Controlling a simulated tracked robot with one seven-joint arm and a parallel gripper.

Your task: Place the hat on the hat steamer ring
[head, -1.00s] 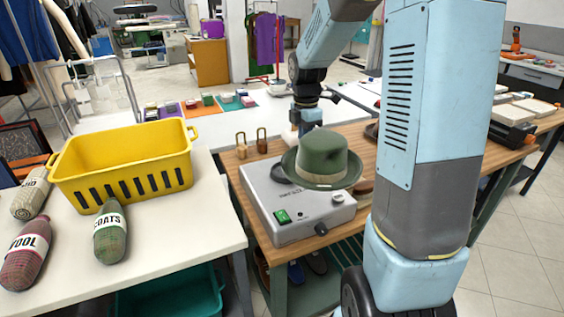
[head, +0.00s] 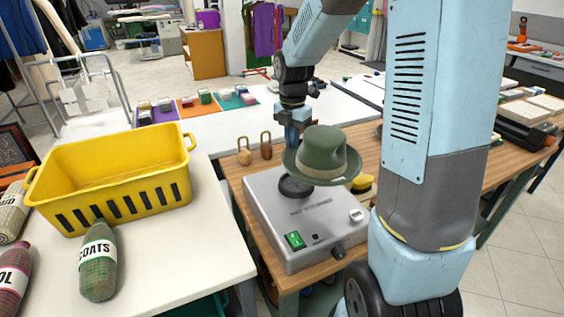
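The hat steamer (head: 285,220) is a grey box with a green switch and a black knob. Its dark round ring (head: 294,187) shows below and left of the hat, partly covered by the brim. The hat appears apart from the ring.
Two padlock-like weights (head: 255,149) stand behind the steamer on the wooden table (head: 235,172). A yellow object (head: 364,183) lies right of the hat. My arm blocks the right side.

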